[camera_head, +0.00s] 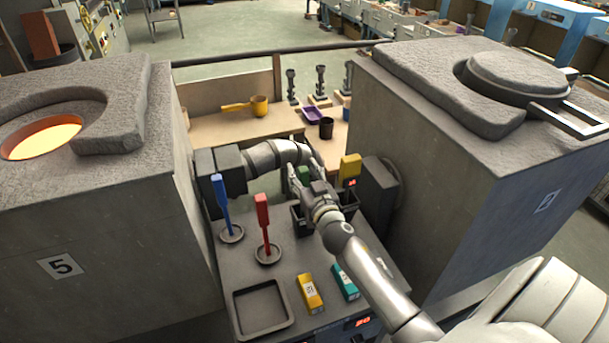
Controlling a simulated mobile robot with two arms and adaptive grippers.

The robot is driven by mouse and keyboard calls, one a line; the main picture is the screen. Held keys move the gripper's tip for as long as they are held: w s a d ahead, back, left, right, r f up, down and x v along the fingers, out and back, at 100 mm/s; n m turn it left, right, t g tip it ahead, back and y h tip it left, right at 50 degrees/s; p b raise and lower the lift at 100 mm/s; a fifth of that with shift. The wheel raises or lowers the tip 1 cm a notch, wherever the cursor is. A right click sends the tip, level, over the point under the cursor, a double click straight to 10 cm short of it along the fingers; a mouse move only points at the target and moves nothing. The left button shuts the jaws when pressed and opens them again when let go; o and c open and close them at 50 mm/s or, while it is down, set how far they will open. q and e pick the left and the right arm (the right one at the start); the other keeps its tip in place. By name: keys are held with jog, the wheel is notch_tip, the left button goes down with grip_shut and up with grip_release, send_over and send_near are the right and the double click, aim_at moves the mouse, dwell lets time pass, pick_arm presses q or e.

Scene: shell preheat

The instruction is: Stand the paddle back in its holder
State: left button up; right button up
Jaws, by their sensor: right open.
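A red paddle (263,212) stands upright, its lower end in a round ring-like holder (267,256) on the grey bench. A blue paddle (221,198) stands upright in a similar holder (231,236) to its left. My right gripper (302,180) is open, behind and to the right of the red paddle and apart from it. Its fingers partly overlap a green object (303,173) behind, and I cannot tell whether they touch it. My left gripper does not show.
Furnace blocks stand left (130,225) and right (450,180); the left one's opening glows. A yellow block (311,293), a teal block (345,282) and an empty square tray (261,305) lie in front. Dark bins (302,219) and a yellow object (350,167) are near my right gripper.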

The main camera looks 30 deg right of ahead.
jog(key=shift+r, duration=0.15)
jog(key=shift+s+a, duration=0.1)
jog(key=shift+s, duration=0.15)
jog(key=b+v, duration=0.2)
jog(key=v, duration=0.9)
jog(key=shift+s, duration=0.25)
